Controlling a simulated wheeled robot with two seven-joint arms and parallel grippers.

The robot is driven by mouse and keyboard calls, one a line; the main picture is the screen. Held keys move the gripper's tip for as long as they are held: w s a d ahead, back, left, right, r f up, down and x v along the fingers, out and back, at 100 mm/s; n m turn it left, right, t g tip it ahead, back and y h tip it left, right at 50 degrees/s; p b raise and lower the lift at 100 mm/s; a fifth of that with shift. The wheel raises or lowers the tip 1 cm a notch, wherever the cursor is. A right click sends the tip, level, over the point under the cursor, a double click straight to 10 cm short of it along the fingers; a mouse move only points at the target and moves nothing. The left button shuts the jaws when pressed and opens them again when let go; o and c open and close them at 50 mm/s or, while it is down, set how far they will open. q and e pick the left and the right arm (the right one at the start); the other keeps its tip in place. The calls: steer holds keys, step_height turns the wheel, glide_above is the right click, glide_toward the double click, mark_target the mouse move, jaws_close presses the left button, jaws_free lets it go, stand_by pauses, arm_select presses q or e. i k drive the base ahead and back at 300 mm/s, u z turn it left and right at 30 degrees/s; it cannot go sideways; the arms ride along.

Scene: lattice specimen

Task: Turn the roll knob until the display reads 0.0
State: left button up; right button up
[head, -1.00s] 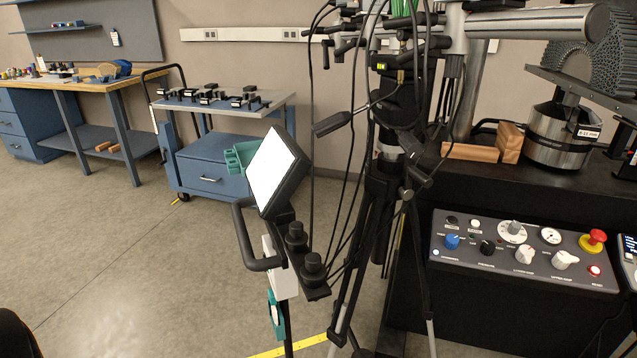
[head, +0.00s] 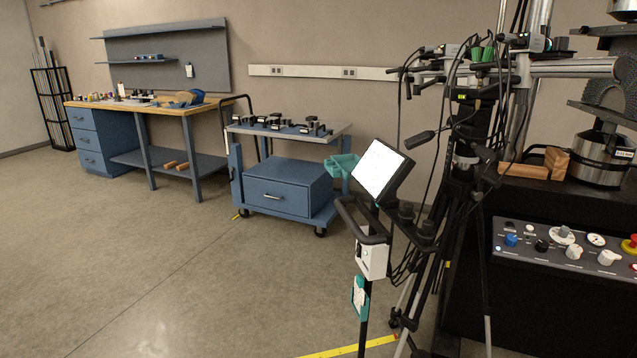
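A white-screened display (head: 381,169) on a black mount stands right of centre in the head view; its screen looks blank and no reading can be made out. A control panel (head: 570,268) with blue, black and white knobs and a red button is at the right edge, partly cut off. Neither of my grippers shows in the head view.
A blue cart (head: 283,195) and a wooden-topped workbench (head: 140,104) stand along the back wall. Yellow tape (head: 345,351) marks the floor. The floor (head: 180,270) at left and centre is clear.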

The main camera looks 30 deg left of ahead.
mark_target(488, 157)
steer(key=u, duration=0.75)
steer(key=i, duration=0.55)
steer(key=k, duration=0.55)
steer(key=u, duration=0.9)
steer(key=i, duration=0.7)
steer(key=z, duration=0.7)
